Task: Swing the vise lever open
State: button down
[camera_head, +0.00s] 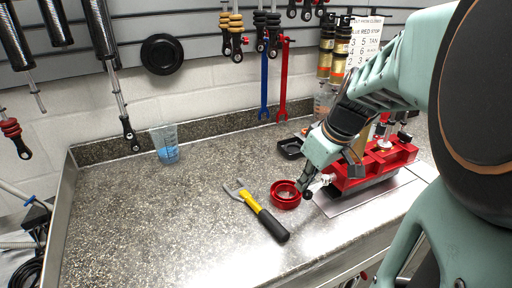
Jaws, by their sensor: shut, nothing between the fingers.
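The red vise (378,162) sits on a flat metal plate at the right of the bench, partly hidden behind my arm. A small pale metal piece at its left end (326,178) may be the lever, but it is too small to tell. My gripper (305,194) is shut and empty, pointing down beside the vise's left end. Its tips are close to a dark round knob and a red ring; I cannot tell whether they touch.
A black tray (290,148) and a measuring cup with blue liquid (166,146) stand further back. Blue and red wrenches hang on the wall.

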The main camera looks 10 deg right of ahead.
jog(key=n+b, duration=0.1)
jog(key=s+d+n+b, duration=0.1)
jog(key=s+n+y+b, duration=0.1)
jog(key=shift+s+d+f+n+g, duration=0.15)
jog(key=shift+d+f+n+g, duration=0.1)
jog(key=shift+n+g, duration=0.15)
jog(key=s+d+n+g+y+b, duration=0.1)
jog(key=s+d+n+g, duration=0.1)
jog(key=d+n, duration=0.4)
jog(key=shift+s+r+n+g+b, duration=0.35)
jog(key=shift+s+n, duration=0.1)
jog(key=shift+n, duration=0.75)
jog(key=shift+d+f, duration=0.1)
jog(key=shift+d, duration=0.05)
